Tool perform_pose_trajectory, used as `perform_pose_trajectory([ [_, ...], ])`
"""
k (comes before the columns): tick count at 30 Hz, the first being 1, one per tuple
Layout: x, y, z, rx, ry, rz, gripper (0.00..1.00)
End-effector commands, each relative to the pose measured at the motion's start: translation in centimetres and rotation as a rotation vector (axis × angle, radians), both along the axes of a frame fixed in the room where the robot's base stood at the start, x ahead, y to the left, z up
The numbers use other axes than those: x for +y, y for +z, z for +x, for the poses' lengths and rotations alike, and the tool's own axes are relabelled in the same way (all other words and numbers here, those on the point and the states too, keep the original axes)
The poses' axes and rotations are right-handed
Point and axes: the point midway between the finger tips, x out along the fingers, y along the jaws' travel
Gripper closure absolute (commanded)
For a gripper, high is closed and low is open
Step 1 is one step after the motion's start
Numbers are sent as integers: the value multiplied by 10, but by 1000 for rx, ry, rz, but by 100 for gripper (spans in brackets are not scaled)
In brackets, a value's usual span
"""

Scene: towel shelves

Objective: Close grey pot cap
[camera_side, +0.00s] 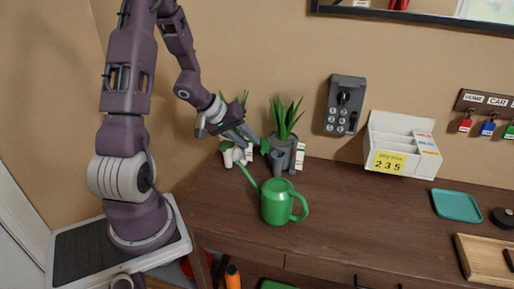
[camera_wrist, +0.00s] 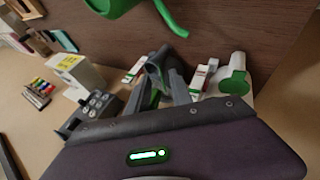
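The grey pot (camera_side: 287,148) stands upright at the back of the desk against the wall, with a green leafy plant in it. A small round green piece (camera_side: 265,146) shows at its left side, and a short grey cylinder (camera_side: 278,160) shows at its front; I cannot tell which is the cap. My gripper (camera_side: 250,137) is just left of the grey pot, tilted down toward it. In the wrist view, grey parts (camera_wrist: 160,72) of pot and fingers overlap, with green leaves among them. Contact and finger opening are unclear.
A white pot (camera_side: 229,154) with a plant stands left, partly behind my gripper; its green round end (camera_wrist: 236,80) shows in the wrist view. A green watering can (camera_side: 275,203) stands in front. Small white-red boxes (camera_side: 300,156) are beside the pots. A keypad box (camera_side: 344,105) hangs right.

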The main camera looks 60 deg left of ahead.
Motion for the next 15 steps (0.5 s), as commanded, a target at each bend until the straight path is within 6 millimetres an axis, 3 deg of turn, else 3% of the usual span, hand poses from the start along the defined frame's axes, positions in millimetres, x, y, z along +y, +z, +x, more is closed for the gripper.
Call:
perform_pose_trajectory([
  [6, -3, -31, 24, 3, -1, 0, 74],
  [15, -4, -39, 31, 1, -1, 5, 74],
])
